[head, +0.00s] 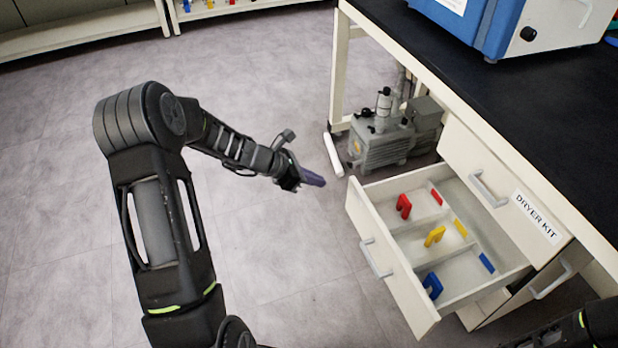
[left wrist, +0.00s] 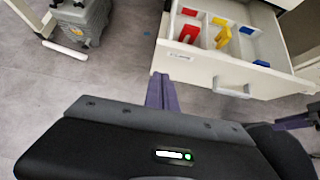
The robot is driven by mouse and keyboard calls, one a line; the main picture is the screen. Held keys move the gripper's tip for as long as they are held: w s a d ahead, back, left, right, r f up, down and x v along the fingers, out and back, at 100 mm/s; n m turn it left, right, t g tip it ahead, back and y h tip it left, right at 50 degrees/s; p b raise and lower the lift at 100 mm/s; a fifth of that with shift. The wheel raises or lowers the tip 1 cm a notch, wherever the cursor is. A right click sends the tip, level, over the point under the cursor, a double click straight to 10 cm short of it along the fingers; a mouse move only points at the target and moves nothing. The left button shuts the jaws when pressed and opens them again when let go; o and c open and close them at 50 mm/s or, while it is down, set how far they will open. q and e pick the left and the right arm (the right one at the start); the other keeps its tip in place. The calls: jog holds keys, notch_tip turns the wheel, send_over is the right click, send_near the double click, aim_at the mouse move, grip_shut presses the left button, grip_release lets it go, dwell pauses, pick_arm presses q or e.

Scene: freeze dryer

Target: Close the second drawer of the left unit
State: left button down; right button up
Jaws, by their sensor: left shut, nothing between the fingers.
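The second drawer (head: 395,272) of the white unit under the black-topped bench stands pulled well out, below a shut top drawer labelled DRYER KIT (head: 502,200). It has a grey bar handle on its front, and holds red, yellow and blue pieces in divided compartments. The open drawer also shows in the left wrist view (left wrist: 205,72). My left gripper (head: 316,180) is shut and empty, with purple fingers, just left of the drawer front's far end and apart from it in the head view.
A grey vacuum pump (head: 380,140) stands on the floor beyond the drawer, under the bench. A blue and white machine (head: 505,25) stands on the black bench top (head: 560,110). A lower handle (head: 552,282) shows below the drawers. The floor left of the drawer is clear.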

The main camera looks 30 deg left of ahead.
aim_at(351, 183)
pick_arm(q)
jog(key=x, duration=0.4)
jog(key=r+b+x, duration=0.1)
jog(key=x, duration=0.2)
jog(key=shift+w+d, duration=0.4)
jog(key=shift+w, duration=0.1)
jog(key=shift+w+d+r, duration=0.1)
jog(key=shift+w+d, duration=0.25)
jog(key=shift+w, duration=0.15)
pick_arm(e)
jog(key=shift+f, duration=0.75)
pick_arm(q)
jog(key=shift+w+d, duration=0.1)
